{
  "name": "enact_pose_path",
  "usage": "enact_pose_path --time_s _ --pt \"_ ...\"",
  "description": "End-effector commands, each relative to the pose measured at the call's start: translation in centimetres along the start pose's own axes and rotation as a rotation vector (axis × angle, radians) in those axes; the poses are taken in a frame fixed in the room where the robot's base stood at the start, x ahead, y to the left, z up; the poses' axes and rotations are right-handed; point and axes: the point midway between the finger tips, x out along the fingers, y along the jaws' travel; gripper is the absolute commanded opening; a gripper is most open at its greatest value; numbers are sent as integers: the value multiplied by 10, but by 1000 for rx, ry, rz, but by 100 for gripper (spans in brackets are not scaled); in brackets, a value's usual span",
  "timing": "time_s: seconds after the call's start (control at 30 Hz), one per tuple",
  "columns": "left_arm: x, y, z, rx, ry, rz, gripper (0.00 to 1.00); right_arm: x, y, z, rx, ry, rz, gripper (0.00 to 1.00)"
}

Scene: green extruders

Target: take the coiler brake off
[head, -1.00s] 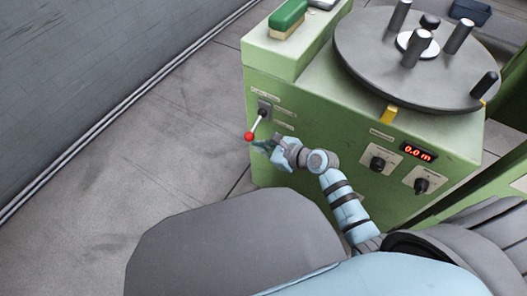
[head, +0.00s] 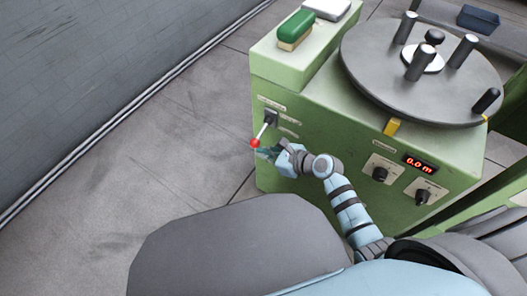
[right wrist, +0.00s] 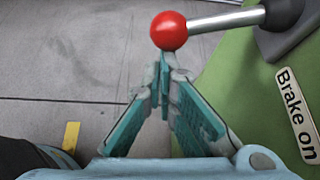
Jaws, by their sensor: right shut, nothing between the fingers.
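The coiler brake lever is a metal rod with a red ball knob (head: 255,143) on the front left of the green coiler cabinet (head: 330,150). In the head view it slants down and left from its dark mount (head: 271,117). In the right wrist view the red knob (right wrist: 169,31) is just beyond the fingertips, and a "Brake on" label (right wrist: 299,115) is at the right. My right gripper (head: 262,153) is shut and empty, its tips just below the knob. Whether they touch it I cannot tell. My left gripper is not in view.
A grey turntable with upright pegs (head: 420,75) tops the cabinet. A green-handled brush (head: 296,28) lies on the raised block. The front panel has a red "0.0 m" display (head: 420,163) and black knobs (head: 380,174). Open floor (head: 150,150) lies left.

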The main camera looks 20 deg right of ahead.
Motion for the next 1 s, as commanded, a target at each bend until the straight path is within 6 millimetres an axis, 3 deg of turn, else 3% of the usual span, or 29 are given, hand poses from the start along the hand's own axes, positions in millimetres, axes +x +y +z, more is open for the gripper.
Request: enact_pose_path --time_s 0.37,0.7,1.0 --pt "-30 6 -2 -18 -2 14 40 -8 4 15 96 -2 55 0" --pt "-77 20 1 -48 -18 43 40 -22 9 38 326 -2 190 0" --pt "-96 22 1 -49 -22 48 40 -31 9 53 512 -2 299 0"
